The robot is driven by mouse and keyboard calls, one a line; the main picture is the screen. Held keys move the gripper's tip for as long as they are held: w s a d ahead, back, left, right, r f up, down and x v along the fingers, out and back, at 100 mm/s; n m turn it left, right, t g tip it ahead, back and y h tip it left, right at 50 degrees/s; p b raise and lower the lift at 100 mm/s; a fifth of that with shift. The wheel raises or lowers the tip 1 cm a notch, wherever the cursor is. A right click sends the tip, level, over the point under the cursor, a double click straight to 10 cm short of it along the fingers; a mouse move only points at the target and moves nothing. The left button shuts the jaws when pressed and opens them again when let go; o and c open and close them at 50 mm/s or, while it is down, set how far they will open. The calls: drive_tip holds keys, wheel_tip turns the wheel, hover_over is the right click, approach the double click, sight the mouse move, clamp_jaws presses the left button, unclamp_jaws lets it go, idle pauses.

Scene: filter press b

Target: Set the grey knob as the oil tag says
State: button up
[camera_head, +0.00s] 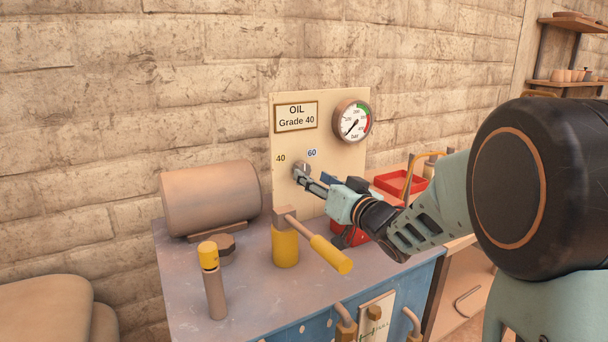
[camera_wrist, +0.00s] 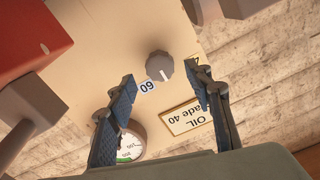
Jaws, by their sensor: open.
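The oil tag (camera_head: 296,117) reads "OIL Grade 40"; it shows upside down in the wrist view (camera_wrist: 191,117). The grey knob (camera_wrist: 159,65) sits on the cream panel (camera_head: 285,195), below the tag. In the head view the number 40 (camera_head: 280,158) is left of the knob and 60 (camera_head: 312,153) is above it, slightly right. A pale line on the knob points between the 60 (camera_wrist: 147,86) and the largely hidden 40. My gripper (camera_head: 303,178) is open in front of the knob; in the wrist view the knob shows between its fingers, apart from both.
A pressure gauge (camera_head: 352,121) is at the panel's upper right. A pump with a yellow handle (camera_head: 330,254) stands in front. A red tray (camera_head: 399,183) lies right, behind my arm.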

sight(305, 172)
drive_tip(key=x, duration=0.5)
drive_tip(key=shift+w+a, duration=0.2)
drive_tip(key=shift+w, duration=0.05)
drive_tip(key=c, duration=1.2)
drive_tip(key=shift+o, duration=0.2)
drive_tip(key=shift+b, duration=0.3)
